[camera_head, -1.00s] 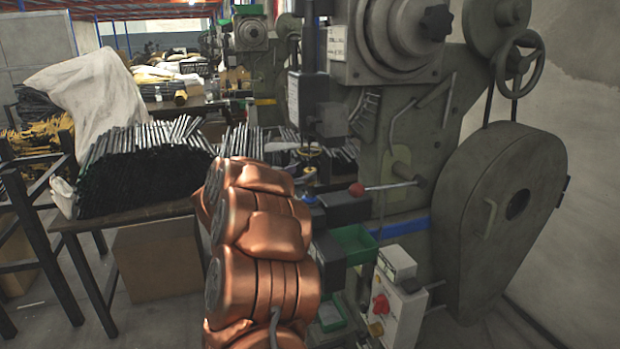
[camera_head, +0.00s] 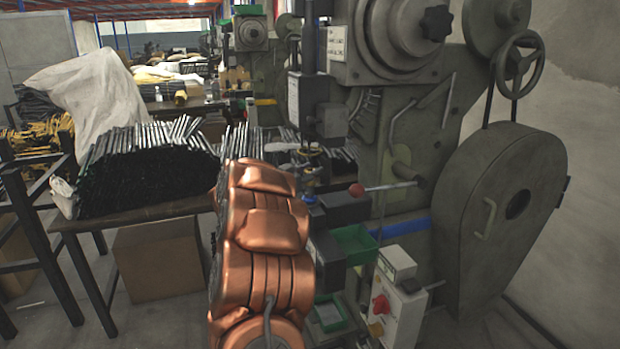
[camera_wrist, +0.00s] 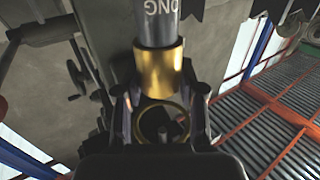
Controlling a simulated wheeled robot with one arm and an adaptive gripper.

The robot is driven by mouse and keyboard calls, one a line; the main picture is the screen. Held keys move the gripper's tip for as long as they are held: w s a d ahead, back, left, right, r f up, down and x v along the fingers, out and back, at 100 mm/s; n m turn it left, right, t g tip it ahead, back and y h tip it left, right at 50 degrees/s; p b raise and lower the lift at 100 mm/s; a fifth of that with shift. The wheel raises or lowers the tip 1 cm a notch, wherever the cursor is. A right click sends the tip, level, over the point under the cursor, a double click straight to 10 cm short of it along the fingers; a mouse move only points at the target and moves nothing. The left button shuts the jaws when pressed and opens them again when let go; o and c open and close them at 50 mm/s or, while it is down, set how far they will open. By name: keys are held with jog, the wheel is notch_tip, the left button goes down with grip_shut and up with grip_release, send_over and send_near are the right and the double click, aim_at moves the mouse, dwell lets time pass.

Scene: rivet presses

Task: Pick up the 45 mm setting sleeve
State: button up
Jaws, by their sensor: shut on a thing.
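In the wrist view, the setting sleeve (camera_wrist: 158,68) shows as a silver cylinder with a smooth brass band at its near end. The letters "ONG" are readable on the silver part, cut off by the top edge. My gripper (camera_wrist: 160,98) is shut on it, with dark fingers on both sides of the brass end. A thin brass ring (camera_wrist: 139,120) with a dark inside lies between the fingers, nearer the camera; I cannot tell whether it belongs to the sleeve. No length marking is readable. In the head view my copper arm covers most of the gripper area.
A large green-grey rivet press (camera_head: 500,215) stands at the right, with a red-knobbed lever (camera_head: 390,186), a green tray (camera_head: 355,243) and a control box (camera_head: 400,305) close to my arm. A table (camera_head: 150,211) piled with dark rods stands at the left.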

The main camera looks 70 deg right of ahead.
grip_shut()
jog(key=shift+r, duration=0.1)
